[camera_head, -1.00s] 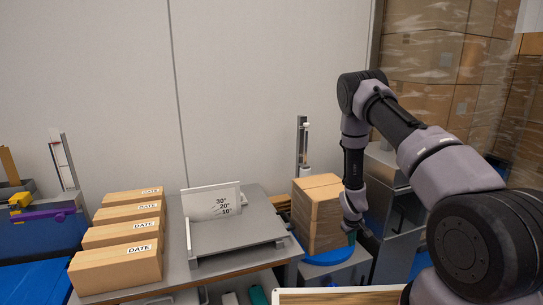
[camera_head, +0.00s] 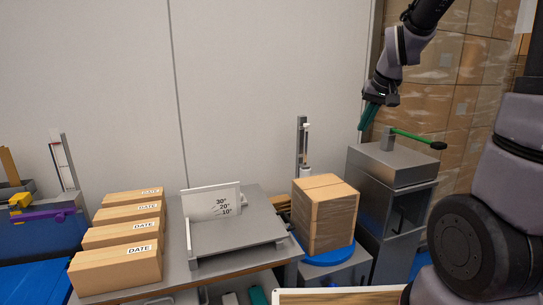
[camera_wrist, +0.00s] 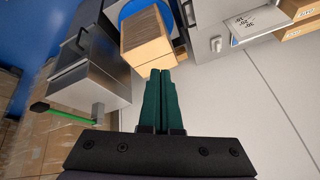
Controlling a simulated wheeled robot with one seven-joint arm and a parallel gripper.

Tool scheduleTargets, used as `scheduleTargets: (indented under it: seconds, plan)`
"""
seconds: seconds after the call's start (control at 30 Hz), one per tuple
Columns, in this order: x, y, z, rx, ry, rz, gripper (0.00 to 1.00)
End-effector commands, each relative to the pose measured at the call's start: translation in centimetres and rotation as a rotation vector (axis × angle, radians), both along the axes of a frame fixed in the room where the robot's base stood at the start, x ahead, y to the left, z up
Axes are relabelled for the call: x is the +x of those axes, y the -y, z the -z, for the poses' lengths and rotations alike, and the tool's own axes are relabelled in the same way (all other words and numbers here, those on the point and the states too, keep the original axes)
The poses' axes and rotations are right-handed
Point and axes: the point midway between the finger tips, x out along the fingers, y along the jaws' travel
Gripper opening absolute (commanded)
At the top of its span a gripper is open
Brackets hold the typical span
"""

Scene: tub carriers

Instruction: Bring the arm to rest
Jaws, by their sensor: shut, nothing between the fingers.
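My gripper (camera_head: 368,116) is raised at the upper right of the head view, in front of the wall's edge and the wrapped box stack. Its green fingers are together with nothing between them.
A grey metal cabinet (camera_head: 392,165) with a green-handled lever (camera_head: 415,138) stands below and right of my gripper. A grey angled fixture (camera_head: 235,237) and several DATE boxes (camera_head: 118,265) are on the left bench. Wrapped boxes (camera_head: 425,85) are stacked behind. The pale wall (camera_head: 270,80) is clear.

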Motion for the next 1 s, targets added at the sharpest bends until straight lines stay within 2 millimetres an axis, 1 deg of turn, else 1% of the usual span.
scheduleTargets:
  seconds: [0.03, 0.07, 0.1, 0.17, 0.2, 0.27, 0.3, 0.4, 0.5, 0.6, 0.7, 1.0]
  plan:
    - [-1.8, -0.1, -1.8, 0.016, 0.020, 0.012, 0.00]
    - [-2.9, -0.2, -2.7, 0.026, 0.027, 0.021, 0.00]
    - [-4.3, -0.3, -3.7, 0.038, 0.035, 0.031, 0.00]
    - [-6.5, -0.5, -5.1, 0.057, 0.046, 0.048, 0.00]
    - [-8.0, -0.6, -6.0, 0.069, 0.054, 0.059, 0.00]
    - [-10.3, -0.7, -7.0, 0.085, 0.064, 0.076, 0.00]
    - [-11.7, -0.8, -7.5, 0.096, 0.072, 0.087, 0.00]
    - [-15.0, -1.1, -8.5, 0.117, 0.086, 0.111, 0.00]
    - [-17.5, -1.2, -8.9, 0.134, 0.096, 0.131, 0.00]
    - [-19.0, -1.3, -9.1, 0.143, 0.103, 0.143, 0.00]
    - [-19.7, -1.4, -9.1, 0.148, 0.105, 0.150, 0.00]
    - [-19.8, -1.4, -9.1, 0.149, 0.103, 0.151, 0.00]
